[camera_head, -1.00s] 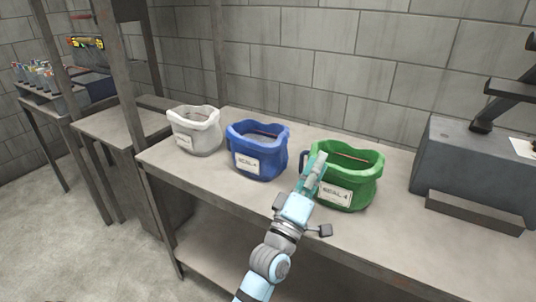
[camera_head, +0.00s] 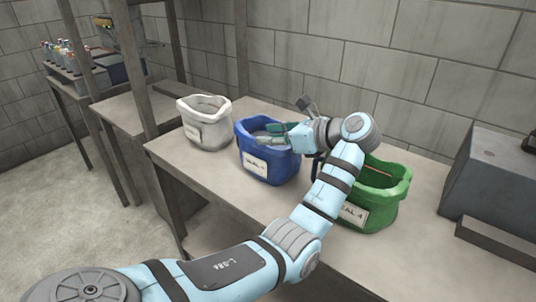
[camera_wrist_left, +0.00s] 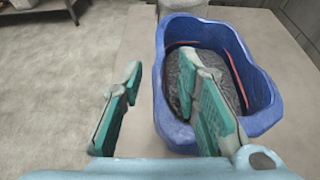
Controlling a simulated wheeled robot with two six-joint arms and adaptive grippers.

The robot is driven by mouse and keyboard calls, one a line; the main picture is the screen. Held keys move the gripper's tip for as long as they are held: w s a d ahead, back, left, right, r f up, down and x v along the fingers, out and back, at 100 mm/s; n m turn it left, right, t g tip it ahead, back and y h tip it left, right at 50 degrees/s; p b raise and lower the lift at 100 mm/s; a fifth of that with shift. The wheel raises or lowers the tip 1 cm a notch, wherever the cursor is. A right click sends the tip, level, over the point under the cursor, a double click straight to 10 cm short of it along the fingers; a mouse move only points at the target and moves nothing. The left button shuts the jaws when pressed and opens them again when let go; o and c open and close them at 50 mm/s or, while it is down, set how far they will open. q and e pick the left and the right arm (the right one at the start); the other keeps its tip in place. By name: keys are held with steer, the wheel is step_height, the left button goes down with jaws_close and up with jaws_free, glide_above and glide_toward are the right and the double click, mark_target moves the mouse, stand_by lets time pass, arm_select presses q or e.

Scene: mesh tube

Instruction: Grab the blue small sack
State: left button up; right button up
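The blue small sack (camera_head: 284,168) stands upright on the table between the white and green sacks, with a white label on its front. In the head view my left gripper (camera_head: 268,134) is at its opening, coming in from the right. In the left wrist view the blue sack (camera_wrist_left: 252,125) fills the right half, with dark grey contents. My left gripper (camera_wrist_left: 162,76) is open there: one finger is left of the sack, the other over its opening, with the near-left rim between them. I cannot tell whether either finger touches it. My right gripper is not in view.
The green sack (camera_head: 383,212) is partly hidden behind my left arm. The white sack (camera_head: 207,129) stands to the left. The worktable (camera_head: 215,172) is bare in front of the sacks. A grey metal block (camera_head: 492,188) sits at the right, and a wall stands behind.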

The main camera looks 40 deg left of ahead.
mark_target(255, 136)
arm_select(q)
steer(key=x, duration=0.6)
steer(key=shift+b, duration=0.35)
jaws_close()
steer(key=shift+r, duration=0.1)
